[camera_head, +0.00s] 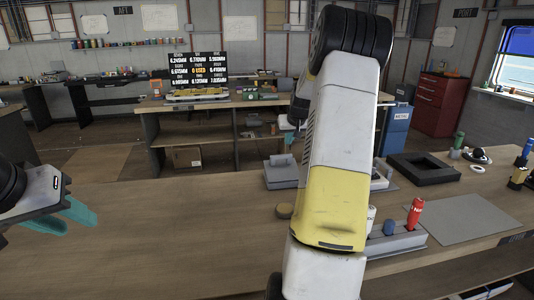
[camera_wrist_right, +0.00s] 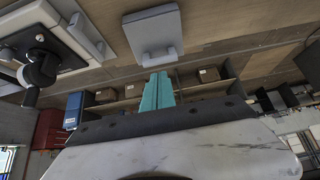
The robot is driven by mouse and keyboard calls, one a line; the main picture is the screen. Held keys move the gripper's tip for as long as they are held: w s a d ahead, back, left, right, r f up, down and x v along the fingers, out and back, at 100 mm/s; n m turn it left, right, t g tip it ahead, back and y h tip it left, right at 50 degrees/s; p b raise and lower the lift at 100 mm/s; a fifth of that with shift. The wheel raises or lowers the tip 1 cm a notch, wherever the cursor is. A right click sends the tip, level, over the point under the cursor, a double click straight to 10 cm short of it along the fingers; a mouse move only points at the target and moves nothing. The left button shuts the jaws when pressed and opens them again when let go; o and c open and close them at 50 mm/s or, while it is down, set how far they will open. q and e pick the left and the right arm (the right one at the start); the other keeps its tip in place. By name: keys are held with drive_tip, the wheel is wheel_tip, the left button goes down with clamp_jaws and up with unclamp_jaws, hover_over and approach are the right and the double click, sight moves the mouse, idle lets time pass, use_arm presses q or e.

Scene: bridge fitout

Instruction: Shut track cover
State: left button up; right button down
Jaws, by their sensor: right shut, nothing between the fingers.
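A grey box-like fixture (camera_head: 283,172) with a raised upper part sits on the bench, left of my right arm. It looks like a pale square plate with a ridge in the right wrist view (camera_wrist_right: 150,28); which part is the track cover, I cannot tell for certain. My right gripper (camera_wrist_right: 159,88) has its teal fingers together and empty, with the tips close to this fixture's edge in the picture; contact cannot be judged. In the head view my right arm hides most of that hand. My left gripper (camera_head: 76,218) is open and empty, at far left above the bench.
A second grey fixture (camera_wrist_right: 82,35) with a handle lies beside the first, partly behind my right arm in the head view. A black square frame (camera_head: 424,168), a grey holder (camera_head: 398,243) with a red bottle (camera_head: 414,213) and a grey mat (camera_head: 460,219) lie right. The bench's left is clear.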

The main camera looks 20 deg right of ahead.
approach(282, 157)
drive_tip(key=x, duration=0.5)
drive_tip(key=shift+a+f, duration=0.1)
drive_tip(key=shift+f, duration=0.05)
drive_tip(key=shift+w+f, duration=0.4)
drive_tip(key=shift+w, duration=0.15)
